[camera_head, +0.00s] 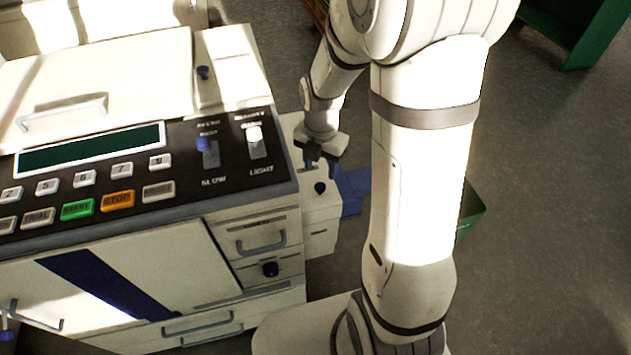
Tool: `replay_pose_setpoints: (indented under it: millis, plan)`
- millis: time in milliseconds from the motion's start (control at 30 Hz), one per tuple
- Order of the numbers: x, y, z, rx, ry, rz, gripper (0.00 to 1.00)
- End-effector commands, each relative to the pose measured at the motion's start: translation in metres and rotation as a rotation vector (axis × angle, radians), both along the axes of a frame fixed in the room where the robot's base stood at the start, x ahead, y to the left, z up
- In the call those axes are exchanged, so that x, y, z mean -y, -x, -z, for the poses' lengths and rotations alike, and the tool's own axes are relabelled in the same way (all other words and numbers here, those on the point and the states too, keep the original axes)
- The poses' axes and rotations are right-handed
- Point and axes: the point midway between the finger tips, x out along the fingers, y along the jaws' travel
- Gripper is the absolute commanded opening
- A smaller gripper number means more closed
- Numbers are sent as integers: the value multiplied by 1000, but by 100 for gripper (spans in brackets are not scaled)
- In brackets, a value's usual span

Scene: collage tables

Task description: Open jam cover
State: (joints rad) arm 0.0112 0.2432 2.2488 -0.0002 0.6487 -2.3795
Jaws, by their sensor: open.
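A large white copier-like machine (120,235) fills the left of the view. No readable label tells me which panel is the jam cover. A small white side unit (320,214) with a dark blue knob (320,188) on top sits at the machine's right side. My gripper (321,163) points down just above this knob, open, and appears apart from it; the exact gap is hard to judge. A closed front panel (185,270) with a dark blue diagonal stripe is on the machine's front.
The control panel (90,165) has several buttons and two sliders. A top lid with a handle (62,110) lies behind it. A blue part (351,190) is right of the side unit. A green bin (470,212) stands behind my arm. The floor (545,220) at right is clear.

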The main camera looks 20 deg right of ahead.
Motion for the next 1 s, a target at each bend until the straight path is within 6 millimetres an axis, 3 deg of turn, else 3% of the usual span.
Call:
replay_pose_setpoints:
  millis: [200,400,767,1000]
  plan:
    - [1,1,37,-6,0,3,49]
    - [1,1,61,-3,0,5,49]
    - [2,1,67,-1,0,7,49]
    - [2,1,67,-1,0,8,30]
